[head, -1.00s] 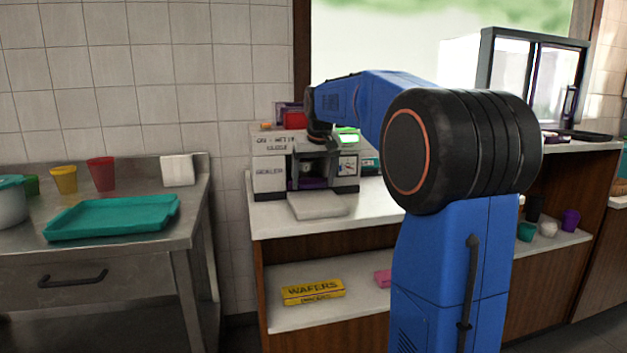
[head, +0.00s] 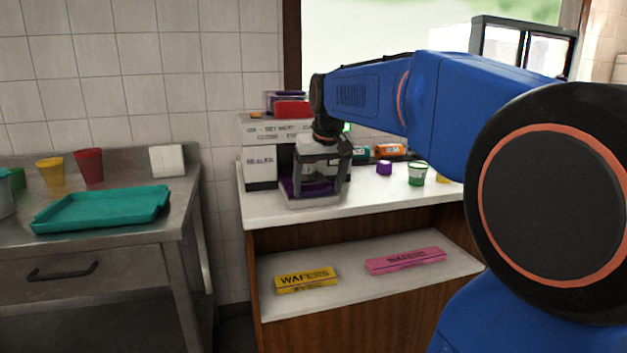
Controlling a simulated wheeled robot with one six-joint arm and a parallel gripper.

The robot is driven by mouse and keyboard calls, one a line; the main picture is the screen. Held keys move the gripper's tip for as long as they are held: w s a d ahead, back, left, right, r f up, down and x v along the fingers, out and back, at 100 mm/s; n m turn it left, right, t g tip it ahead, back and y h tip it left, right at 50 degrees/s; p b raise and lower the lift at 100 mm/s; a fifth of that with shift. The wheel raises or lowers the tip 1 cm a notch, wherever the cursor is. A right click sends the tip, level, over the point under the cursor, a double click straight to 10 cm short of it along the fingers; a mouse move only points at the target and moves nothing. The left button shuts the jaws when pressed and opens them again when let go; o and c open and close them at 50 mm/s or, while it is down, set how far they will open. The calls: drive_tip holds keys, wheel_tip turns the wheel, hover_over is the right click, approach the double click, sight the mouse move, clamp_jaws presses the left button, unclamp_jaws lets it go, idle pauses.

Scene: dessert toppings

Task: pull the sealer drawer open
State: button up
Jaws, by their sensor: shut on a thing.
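How far the drawer stands out is hard to tell.
A red item (head: 292,109) lies on top of the sealer. Right of it on the counter are a small purple cup (head: 384,168) and a green-and-white cup (head: 417,174). Yellow (head: 306,280) and pink (head: 405,260) wafer boxes lie on the shelf below. A teal tray (head: 103,209) is on the steel table.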

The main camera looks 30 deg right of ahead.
drive_tip(key=shift+s+a, duration=0.1)
drive_tip(key=shift+s, duration=0.5)
drive_tip(key=o, duration=1.3)
drive_tip(key=shift+c, duration=0.2)
drive_tip(key=shift+r, duration=0.1)
drive_tip(key=v, duration=1.7)
drive_tip(key=shift+s, duration=0.2)
drive_tip(key=shift+a, duration=0.1)
drive_tip(key=s+a+f+n, duration=0.1)
drive_tip(key=s+a+f, duration=0.3)
drive_tip(key=f, duration=0.8)
drive_tip(key=s+a+f+n, duration=0.1)
drive_tip(key=s+a+f, duration=0.3)
drive_tip(key=s+f, duration=0.4)
drive_tip(key=s+a+f+n+y, duration=0.1)
drive_tip(key=s+a+f, duration=0.3)
drive_tip(key=f, duration=1.2)
drive_tip(key=shift+s+t, duration=0.3)
drive_tip(key=shift+s, duration=0.6)
